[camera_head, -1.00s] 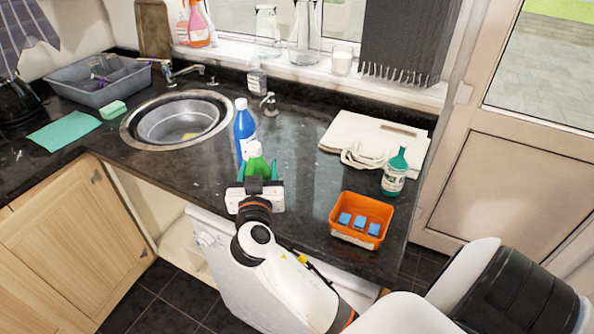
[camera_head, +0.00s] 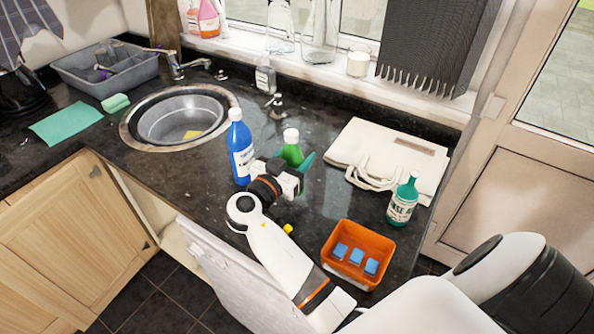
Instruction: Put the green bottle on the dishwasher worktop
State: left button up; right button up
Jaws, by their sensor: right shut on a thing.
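The green bottle (camera_head: 292,153) has a white cap and stands upright in my right gripper (camera_head: 289,166), just right of the blue bottle. A teal finger shows on its right side; the gripper body hides its lower part, so I cannot tell whether its base touches the worktop. The dark granite worktop (camera_head: 308,222) runs above a white dishwasher front (camera_head: 218,272). My left gripper is not in view.
A blue bottle (camera_head: 240,150) stands close left of my right gripper. An orange tub (camera_head: 336,273) with blue blocks, a teal bottle (camera_head: 403,201) and a cream folded bag (camera_head: 385,153) are to the right. A sink (camera_head: 130,132) lies left.

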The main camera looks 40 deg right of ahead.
notch_tip(320, 180, down, 5)
jog(key=shift+d+r+p, duration=0.1)
jog(key=shift+d+p, duration=0.05)
jog(key=shift+p, duration=0.4)
jog(key=o, duration=1.3)
jog(key=shift+o, duration=0.2)
